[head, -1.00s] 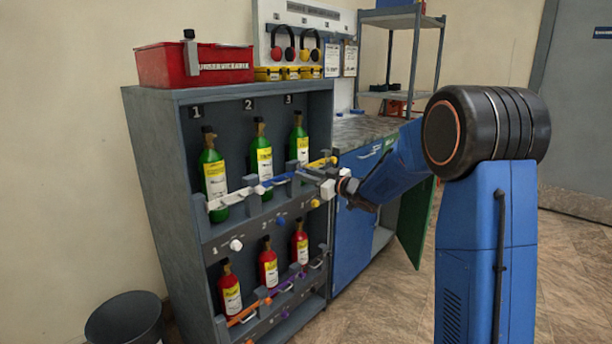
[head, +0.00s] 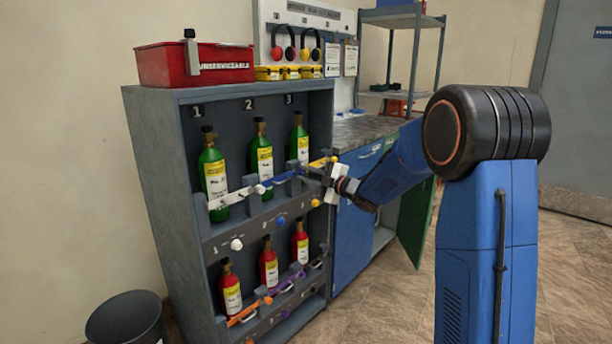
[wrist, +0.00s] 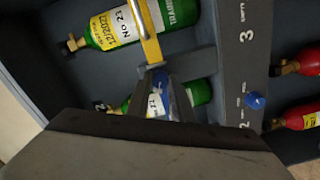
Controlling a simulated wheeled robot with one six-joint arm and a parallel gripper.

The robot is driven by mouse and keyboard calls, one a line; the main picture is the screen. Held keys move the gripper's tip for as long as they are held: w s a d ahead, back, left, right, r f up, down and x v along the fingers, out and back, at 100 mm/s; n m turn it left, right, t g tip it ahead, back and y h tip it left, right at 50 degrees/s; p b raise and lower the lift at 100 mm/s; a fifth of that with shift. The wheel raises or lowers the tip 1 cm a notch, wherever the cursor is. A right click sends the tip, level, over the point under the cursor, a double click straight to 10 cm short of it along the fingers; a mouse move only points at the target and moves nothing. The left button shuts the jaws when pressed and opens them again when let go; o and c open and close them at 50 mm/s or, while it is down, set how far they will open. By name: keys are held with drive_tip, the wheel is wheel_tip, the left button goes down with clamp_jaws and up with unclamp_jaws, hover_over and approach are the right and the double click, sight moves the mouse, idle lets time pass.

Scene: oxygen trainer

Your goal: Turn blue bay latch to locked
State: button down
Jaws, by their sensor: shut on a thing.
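The blue latch bar (head: 279,180) crosses in front of the middle green bottle (head: 262,158), in the bay marked 2 on the upper shelf. My gripper (head: 306,174) reaches in from the right, at the bar's right end. In the wrist view its fingers (wrist: 164,98) are closed around a blue part (wrist: 161,79) of the latch. The fingers and wrist housing hide much of the bar there. A blue knob (head: 281,220) sits on the shelf face below; it also shows in the wrist view (wrist: 256,101). Its exact setting is too small to read.
A white bar (head: 235,197) and a yellow bar (head: 320,162) cross the neighbouring bays, the yellow close to my gripper. Red bottles (head: 269,268) stand on the lower shelf. A red bin (head: 194,64) sits on top. Open floor lies at the front right.

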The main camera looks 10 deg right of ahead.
drive_tip(key=n, duration=0.4)
drive_tip(key=shift+f+n, duration=0.15)
drive_tip(key=shift+n, duration=0.25)
idle(0.4)
drive_tip(key=c, duration=1.6)
unclamp_jaws()
drive_tip(key=shift+o, duration=0.2)
drive_tip(key=shift+s, duration=0.1)
drive_tip(key=v, duration=1.7)
drive_tip(key=shift+d, duration=0.15)
drive_tip(key=shift+s, duration=0.1)
